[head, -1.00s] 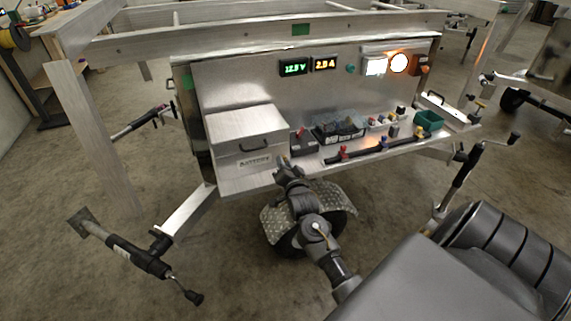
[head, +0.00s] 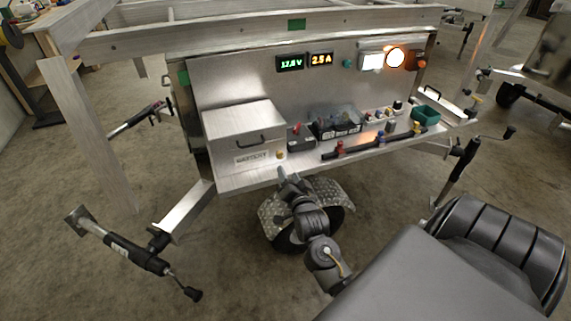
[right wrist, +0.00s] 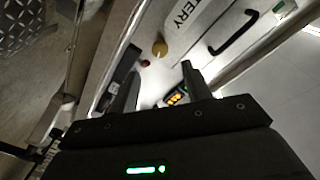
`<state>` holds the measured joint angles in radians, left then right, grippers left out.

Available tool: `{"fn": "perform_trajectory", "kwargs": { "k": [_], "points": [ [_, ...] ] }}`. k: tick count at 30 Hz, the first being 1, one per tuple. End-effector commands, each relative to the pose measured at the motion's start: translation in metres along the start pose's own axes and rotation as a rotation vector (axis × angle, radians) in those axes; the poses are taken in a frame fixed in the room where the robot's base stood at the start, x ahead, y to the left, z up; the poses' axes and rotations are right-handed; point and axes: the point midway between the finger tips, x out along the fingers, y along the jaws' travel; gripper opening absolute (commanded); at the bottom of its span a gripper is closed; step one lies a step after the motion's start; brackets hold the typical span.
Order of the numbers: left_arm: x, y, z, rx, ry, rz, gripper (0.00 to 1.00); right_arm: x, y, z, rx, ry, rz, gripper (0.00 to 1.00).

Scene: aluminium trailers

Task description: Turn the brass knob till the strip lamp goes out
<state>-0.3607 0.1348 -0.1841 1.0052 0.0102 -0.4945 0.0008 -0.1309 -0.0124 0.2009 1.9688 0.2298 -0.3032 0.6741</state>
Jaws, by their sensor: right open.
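The small brass knob (head: 280,155) is on the shelf front, just right of the box marked BATTERY (head: 240,130). The right wrist view shows the knob (right wrist: 160,48) beyond the fingertips, with a pale mark on it. My right gripper (head: 288,171) is just in front of and below the shelf edge, open and apart from the knob; its two fingers also show in the wrist view (right wrist: 158,82). My left gripper is not in view.
The shelf holds a black box (head: 300,140), a clear-covered fuse block (head: 335,124), a dark bar with coloured studs (head: 370,145) and a green bin (head: 425,115). Green (head: 290,63) and amber (head: 321,59) displays are lit. A wheel fender (head: 335,190) lies below.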

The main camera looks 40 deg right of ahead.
Motion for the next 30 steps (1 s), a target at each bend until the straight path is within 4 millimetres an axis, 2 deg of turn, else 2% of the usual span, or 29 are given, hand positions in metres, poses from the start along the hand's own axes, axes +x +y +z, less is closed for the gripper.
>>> {"fn": "perform_trajectory", "kwargs": {
  "k": [3, 7, 25, 28, 30],
  "points": [
    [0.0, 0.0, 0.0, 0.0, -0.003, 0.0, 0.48, -0.016, 0.001, 0.0, 0.001, -0.001, 0.001, 0.48],
    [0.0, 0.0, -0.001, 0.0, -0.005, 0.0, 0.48, -0.025, 0.0, 0.0, 0.001, 0.001, 0.0, 0.48],
    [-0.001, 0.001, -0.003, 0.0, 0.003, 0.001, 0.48, -0.026, 0.0, 0.001, -0.001, -0.002, 0.0, 0.48],
    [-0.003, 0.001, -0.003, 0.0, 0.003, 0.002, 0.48, -0.025, 0.005, 0.012, -0.025, -0.031, 0.01, 0.48],
    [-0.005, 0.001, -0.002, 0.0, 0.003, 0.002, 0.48, -0.025, 0.015, 0.034, -0.068, -0.085, 0.027, 0.48]
  ]
}}
